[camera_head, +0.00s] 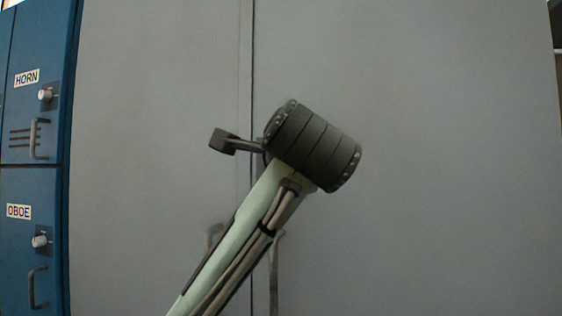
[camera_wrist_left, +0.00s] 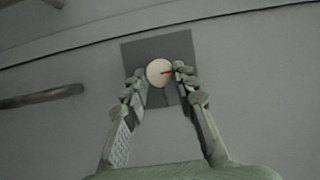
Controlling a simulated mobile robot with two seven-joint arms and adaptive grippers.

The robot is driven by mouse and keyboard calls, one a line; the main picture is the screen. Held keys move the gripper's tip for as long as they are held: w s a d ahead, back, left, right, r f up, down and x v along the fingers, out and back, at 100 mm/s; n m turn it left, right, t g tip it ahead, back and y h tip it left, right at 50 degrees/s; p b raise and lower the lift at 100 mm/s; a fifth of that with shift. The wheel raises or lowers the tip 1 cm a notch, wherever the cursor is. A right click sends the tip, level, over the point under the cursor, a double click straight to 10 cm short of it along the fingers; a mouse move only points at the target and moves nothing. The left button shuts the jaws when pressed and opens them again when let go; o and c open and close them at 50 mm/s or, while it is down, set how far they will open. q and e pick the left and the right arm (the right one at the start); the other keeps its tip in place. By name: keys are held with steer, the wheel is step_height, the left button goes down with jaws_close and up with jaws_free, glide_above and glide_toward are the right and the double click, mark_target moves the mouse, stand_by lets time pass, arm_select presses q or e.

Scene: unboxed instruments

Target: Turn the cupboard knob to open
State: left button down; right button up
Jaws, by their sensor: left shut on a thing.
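The grey cupboard's double doors (camera_head: 420,150) fill most of the head view and are closed, with a vertical seam between them. The round pale knob (camera_wrist_left: 159,73) has a red mark pointing right in the left wrist view. It sits on a dark square plate (camera_wrist_left: 143,50). My left gripper (camera_wrist_left: 160,74) is shut on the knob, one finger on each side. In the head view my left arm reaches up from the bottom, and its wrist hides the knob and fingers. My right gripper is in neither view.
A door handle (camera_head: 275,265) shows beside my arm, and a bar-like handle (camera_wrist_left: 40,96) shows in the left wrist view. Blue lockers labelled HORN (camera_head: 26,78) and OBOE (camera_head: 18,211) stand at the left, with their own knobs and handles. The right door's face is clear.

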arm_select(q)
steer(key=c, duration=1.2)
jaws_free()
steer(key=s, duration=0.7)
steer(key=shift+s+d, duration=0.25)
steer(key=shift+d, duration=0.05)
